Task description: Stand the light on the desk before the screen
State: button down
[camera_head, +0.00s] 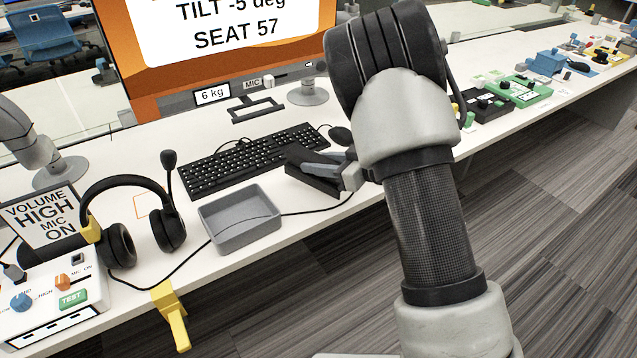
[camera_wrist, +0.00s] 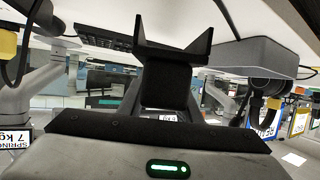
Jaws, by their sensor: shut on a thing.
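My gripper (camera_head: 330,168) hangs low over the desk, right of the keyboard's near end, partly hidden behind my arm. It is shut on a dark, flat thing (camera_head: 313,178); I cannot tell for certain that this is the light. In the wrist view a black forked shape (camera_wrist: 172,48) is in front of my gripper, and I cannot tell finger from held thing there. I cannot tell whether the held thing touches the desk (camera_head: 150,135). The screen (camera_head: 120,45) stands at the back, its orange display cut off at the top.
A keyboard (camera_head: 250,160) and a black open frame (camera_head: 256,108) lie before the screen. A mouse (camera_head: 340,134) is behind my gripper. A grey tray (camera_head: 240,222), a headset (camera_head: 125,215) and a control box (camera_head: 50,300) are at left.

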jog(key=shift+f+b, duration=0.7)
jog(key=shift+f, duration=1.4)
jog(key=shift+r, duration=0.1)
jog(key=c, duration=1.3)
grip_release()
